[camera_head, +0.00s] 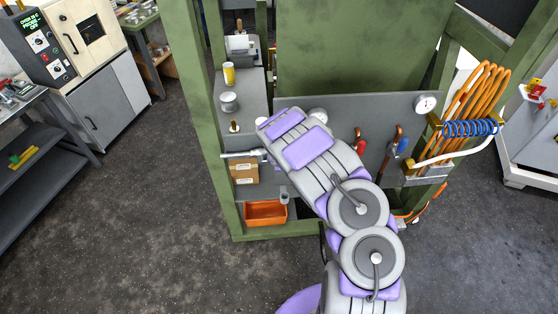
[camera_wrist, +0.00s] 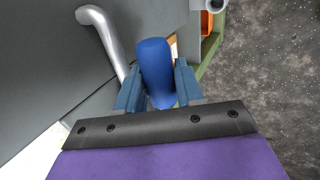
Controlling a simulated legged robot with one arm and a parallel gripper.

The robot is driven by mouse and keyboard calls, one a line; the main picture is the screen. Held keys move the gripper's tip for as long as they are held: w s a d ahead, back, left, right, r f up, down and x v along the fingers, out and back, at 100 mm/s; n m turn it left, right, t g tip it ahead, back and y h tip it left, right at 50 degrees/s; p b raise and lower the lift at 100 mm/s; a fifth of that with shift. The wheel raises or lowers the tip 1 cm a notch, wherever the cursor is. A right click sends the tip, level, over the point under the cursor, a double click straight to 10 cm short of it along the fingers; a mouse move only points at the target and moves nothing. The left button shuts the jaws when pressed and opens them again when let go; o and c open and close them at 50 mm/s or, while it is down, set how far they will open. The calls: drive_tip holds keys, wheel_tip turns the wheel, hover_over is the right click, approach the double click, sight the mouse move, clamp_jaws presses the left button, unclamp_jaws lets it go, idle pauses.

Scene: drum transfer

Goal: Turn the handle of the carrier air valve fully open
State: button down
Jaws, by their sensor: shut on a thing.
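A blue rounded handle (camera_wrist: 155,62) stands between the fingers of my gripper (camera_wrist: 158,78) in the wrist view. The gripper is shut on it, with one blue-grey finger on each side. I take it to be the carrier air valve's handle, but no label shows. How far it is turned cannot be told. In the head view my arm covers the gripper and this handle at the left part of the grey panel (camera_head: 335,104). A red-handled valve (camera_head: 359,143) and a blue-handled valve (camera_head: 402,146) show on the panel to the right of my arm.
A bent silver pipe (camera_wrist: 103,38) runs close left of the handle in the wrist view. An orange bin (camera_head: 265,212) and a cardboard box (camera_head: 244,172) sit left of my arm. A gauge (camera_head: 426,104) and an orange hose (camera_head: 482,100) are at right. Floor is clear in front.

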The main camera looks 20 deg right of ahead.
drive_tip(key=shift+w+a, duration=0.1)
drive_tip(key=c, duration=1.1)
unclamp_jaws()
drive_tip(key=shift+o, duration=1.3)
drive_tip(key=shift+w, duration=0.15)
drive_tip(key=shift+s+r, duration=0.15)
drive_tip(key=shift+s, duration=0.05)
drive_tip(key=p+v, duration=0.1)
drive_tip(key=v, duration=1.6)
drive_tip(key=shift+a, duration=0.2)
